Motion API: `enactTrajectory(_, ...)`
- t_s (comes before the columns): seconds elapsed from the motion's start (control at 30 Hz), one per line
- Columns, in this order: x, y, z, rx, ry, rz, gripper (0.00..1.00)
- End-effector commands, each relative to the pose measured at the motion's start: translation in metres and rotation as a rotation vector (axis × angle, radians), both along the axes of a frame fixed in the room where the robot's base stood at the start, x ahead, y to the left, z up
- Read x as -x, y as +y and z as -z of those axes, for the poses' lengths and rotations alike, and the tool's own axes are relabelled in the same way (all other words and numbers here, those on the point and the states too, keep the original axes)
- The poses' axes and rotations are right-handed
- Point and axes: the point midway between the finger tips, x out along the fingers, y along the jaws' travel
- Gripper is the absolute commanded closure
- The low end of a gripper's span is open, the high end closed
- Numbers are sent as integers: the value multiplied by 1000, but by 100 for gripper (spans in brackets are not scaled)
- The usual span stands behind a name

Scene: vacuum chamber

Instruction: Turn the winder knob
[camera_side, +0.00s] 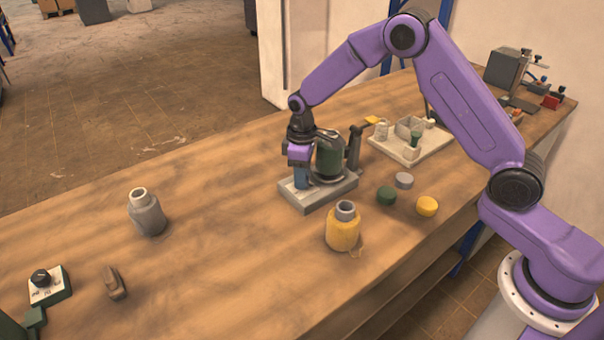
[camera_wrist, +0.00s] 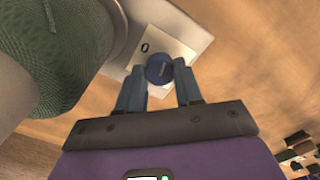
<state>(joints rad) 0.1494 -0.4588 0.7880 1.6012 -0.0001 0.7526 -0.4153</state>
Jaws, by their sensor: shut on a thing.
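The winder knob (camera_wrist: 159,66) is a small round blue knob with a pale line on top. It sits over a white dial plate (camera_wrist: 172,42) marked "0", on a light grey base (camera_side: 322,198). My gripper (camera_wrist: 159,74) points down with its two blue fingers on either side of the knob, shut on it. In the side view my gripper (camera_side: 301,184) is low at the left part of the base and hides the knob. A green cylinder-like body (camera_side: 329,160) stands on the base close beside my gripper; it fills the upper left of the wrist view (camera_wrist: 62,50).
A yellow bottle (camera_side: 343,231) stands in front, near green (camera_side: 386,196), grey (camera_side: 404,180) and yellow (camera_side: 427,206) round pieces. A grey bottle (camera_side: 147,214) stands left, with clear wood between.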

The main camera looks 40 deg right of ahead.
Motion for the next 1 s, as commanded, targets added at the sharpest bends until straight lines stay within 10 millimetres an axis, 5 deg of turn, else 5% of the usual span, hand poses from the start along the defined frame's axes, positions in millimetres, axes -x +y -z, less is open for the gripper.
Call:
enactTrajectory(0.3,0,0,-1,-1,-1,1,96)
enactTrajectory(0.33,0,0,-1,-1,-1,1,62)
enactTrajectory(0.4,0,0,-1,-1,-1,0,40)
enactTrajectory(0.77,0,0,-3,-1,-1,0,40)
enactTrajectory(1.0,-1,0,-36,-2,-5,1,40)
